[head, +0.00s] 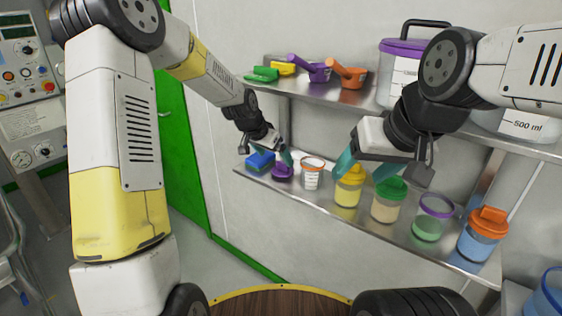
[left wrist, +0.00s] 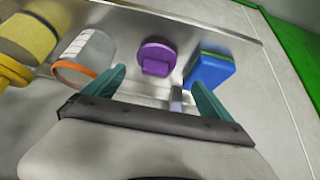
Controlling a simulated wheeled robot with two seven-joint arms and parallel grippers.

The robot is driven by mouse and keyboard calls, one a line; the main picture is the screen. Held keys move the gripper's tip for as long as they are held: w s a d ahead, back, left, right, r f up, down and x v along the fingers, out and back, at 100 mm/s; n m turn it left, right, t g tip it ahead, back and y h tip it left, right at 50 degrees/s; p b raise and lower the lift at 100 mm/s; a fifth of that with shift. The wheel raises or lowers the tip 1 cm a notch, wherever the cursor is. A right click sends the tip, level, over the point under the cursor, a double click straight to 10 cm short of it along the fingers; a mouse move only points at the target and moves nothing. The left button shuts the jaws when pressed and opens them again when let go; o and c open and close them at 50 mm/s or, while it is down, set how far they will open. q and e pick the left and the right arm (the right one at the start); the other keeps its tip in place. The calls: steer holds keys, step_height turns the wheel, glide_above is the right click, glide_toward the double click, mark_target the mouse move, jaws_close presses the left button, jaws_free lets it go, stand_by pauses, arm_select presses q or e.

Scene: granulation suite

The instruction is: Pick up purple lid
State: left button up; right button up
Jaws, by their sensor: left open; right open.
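The purple lid (head: 282,172) lies on the lower metal shelf between a blue sponge (head: 260,161) and an open jar with an orange rim (head: 312,174). In the left wrist view the lid (left wrist: 157,55) is round with a raised block, ahead of and between the fingertips. My left gripper (left wrist: 158,80) is open and empty, its teal fingers pointing toward the lid; it also shows in the head view (head: 272,155), close to the lid. My right gripper (head: 365,166) is open, by the yellow-lidded jar (head: 347,188) and the green-lidded jar (head: 388,202). Contact there cannot be told.
The lower shelf also holds a purple-rimmed jar (head: 433,219) and an orange-lidded jar (head: 482,236). The upper shelf (head: 318,90) carries several coloured scoops and a large container with a purple top (head: 405,47). A round wooden surface (head: 280,302) is at the bottom.

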mark_target(282, 163)
arm_select(q)
steer(key=x, duration=0.7)
steer(key=shift+s+d+r, duration=0.1)
steer(key=shift+s+d, duration=0.15)
steer(key=shift+d, duration=0.15)
steer(key=c, duration=1.4)
steer(key=shift+r, duration=0.1)
steer(key=shift+s+a+r, duration=0.15)
steer(key=shift+r, duration=0.35)
step_height(282, 163, up, 6)
steer(key=shift+f, duration=0.2)
steer(key=s+a, duration=0.3)
steer(key=s, duration=0.2)
steer(key=s+a, duration=0.4)
steer(key=s, duration=0.1)
steer(key=s+a, duration=0.4)
steer(key=s, duration=0.2)
steer(key=shift+a+r, duration=0.1)
steer(key=shift+a, duration=0.15)
steer(key=shift+w, duration=0.1)
